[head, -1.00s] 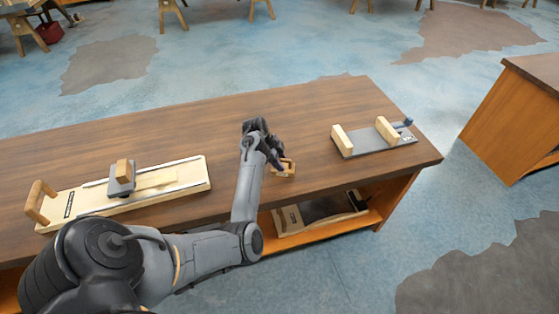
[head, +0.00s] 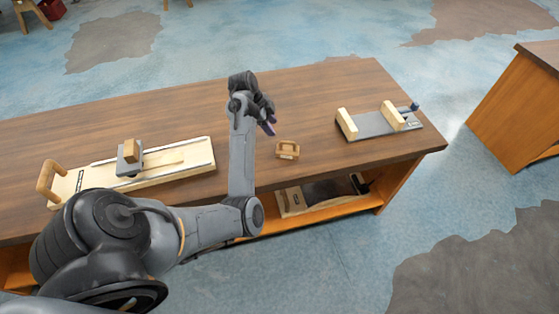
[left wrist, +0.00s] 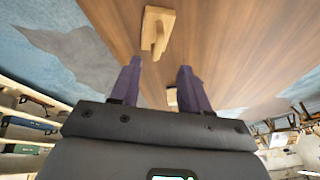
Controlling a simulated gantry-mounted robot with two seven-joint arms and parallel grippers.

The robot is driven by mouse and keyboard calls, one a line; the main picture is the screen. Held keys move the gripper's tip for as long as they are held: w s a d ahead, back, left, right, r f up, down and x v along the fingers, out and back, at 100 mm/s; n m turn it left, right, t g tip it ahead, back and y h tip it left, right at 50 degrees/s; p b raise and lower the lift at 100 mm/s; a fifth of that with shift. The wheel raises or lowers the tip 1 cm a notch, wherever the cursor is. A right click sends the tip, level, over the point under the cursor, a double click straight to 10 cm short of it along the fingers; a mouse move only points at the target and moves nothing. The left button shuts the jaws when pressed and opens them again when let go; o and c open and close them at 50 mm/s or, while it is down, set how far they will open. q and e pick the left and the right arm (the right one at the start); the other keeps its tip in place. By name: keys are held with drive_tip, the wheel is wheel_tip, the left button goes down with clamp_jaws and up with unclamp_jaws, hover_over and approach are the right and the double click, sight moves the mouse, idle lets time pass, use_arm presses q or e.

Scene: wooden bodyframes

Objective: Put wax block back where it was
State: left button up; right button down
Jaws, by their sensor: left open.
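A small tan block-like piece (head: 287,150), which may be the wax block or its holder, sits on the wooden bench near the front edge. I cannot tell which from its look. My left gripper (head: 268,126) is open, above the bench just left of and behind this piece, and apart from it. In the left wrist view the open gripper (left wrist: 158,80) has nothing held between its dark purple fingers. A tan wooden piece (left wrist: 157,30) lies on the bench beyond the fingertips there. My right gripper is out of view.
A long wooden board with rails (head: 185,166) and a sliding block (head: 130,155) lies on the left. A grey fixture with two upright wooden blocks (head: 372,123) stands on the right. A dark-topped board (head: 325,192) lies on the lower shelf. Bench space behind the tan piece is clear.

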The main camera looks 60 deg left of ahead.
use_arm(q)
drive_tip(key=s+d+f+n, duration=0.1)
drive_tip(key=s+d, duration=0.4)
drive_tip(key=d, duration=0.8)
drive_tip(key=s+d+f+n, duration=0.2)
drive_tip(key=s+d+f, duration=0.2)
drive_tip(key=d, duration=0.9)
drive_tip(key=s+d+f+n+y, duration=0.1)
drive_tip(key=s+d+f+n, duration=0.1)
drive_tip(key=s+d, duration=0.5)
drive_tip(key=d, duration=0.5)
drive_tip(key=shift+s+d+f+g, duration=0.25)
drive_tip(key=shift+d+g, duration=0.15)
wheel_tip(320, 180, up, 30)
drive_tip(key=p, duration=2.9)
drive_tip(key=shift+p, duration=0.4)
drive_tip(key=shift+f, duration=0.1)
